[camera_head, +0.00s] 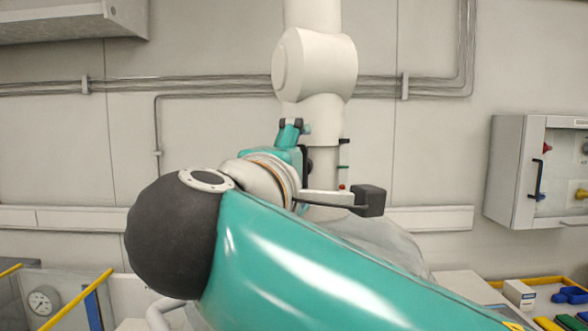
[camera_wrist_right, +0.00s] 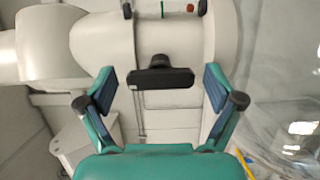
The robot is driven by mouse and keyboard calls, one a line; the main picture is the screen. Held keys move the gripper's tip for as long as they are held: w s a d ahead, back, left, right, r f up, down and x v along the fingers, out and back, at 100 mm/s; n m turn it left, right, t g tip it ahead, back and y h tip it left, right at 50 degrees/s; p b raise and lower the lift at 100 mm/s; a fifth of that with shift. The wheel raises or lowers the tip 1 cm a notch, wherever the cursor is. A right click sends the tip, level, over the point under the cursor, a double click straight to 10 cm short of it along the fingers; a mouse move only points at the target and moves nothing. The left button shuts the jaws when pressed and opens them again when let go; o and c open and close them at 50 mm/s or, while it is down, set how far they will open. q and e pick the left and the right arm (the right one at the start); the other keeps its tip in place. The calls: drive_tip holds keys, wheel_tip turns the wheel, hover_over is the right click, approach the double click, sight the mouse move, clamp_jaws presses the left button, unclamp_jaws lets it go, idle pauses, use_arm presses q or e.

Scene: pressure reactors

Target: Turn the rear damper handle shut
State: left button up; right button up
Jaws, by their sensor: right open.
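The rear damper handle (camera_wrist_right: 160,78) is a black bar in the right wrist view. It stands out from the pale vertical duct (camera_head: 312,110), which also fills the top of the right wrist view (camera_wrist_right: 165,38). The bar lies between the two teal fingers of my right gripper (camera_wrist_right: 158,88), with a gap on each side. The gripper is open and empty. In the head view my right gripper (camera_head: 291,133) is in front of the duct, and my wrist and arm hide most of the handle. My left gripper is not in view.
Small black pegs (camera_head: 343,141) and a red mark (camera_head: 342,187) sit at the duct's right side. A bulky duct joint (camera_head: 314,65) is above. A glazed wall cabinet (camera_head: 508,172) hangs at right. A yellow-edged tray (camera_head: 545,322) is at lower right.

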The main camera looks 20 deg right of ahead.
drive_tip(key=v, duration=1.1)
drive_tip(key=shift+s, duration=0.15)
drive_tip(key=shift+a, duration=0.15)
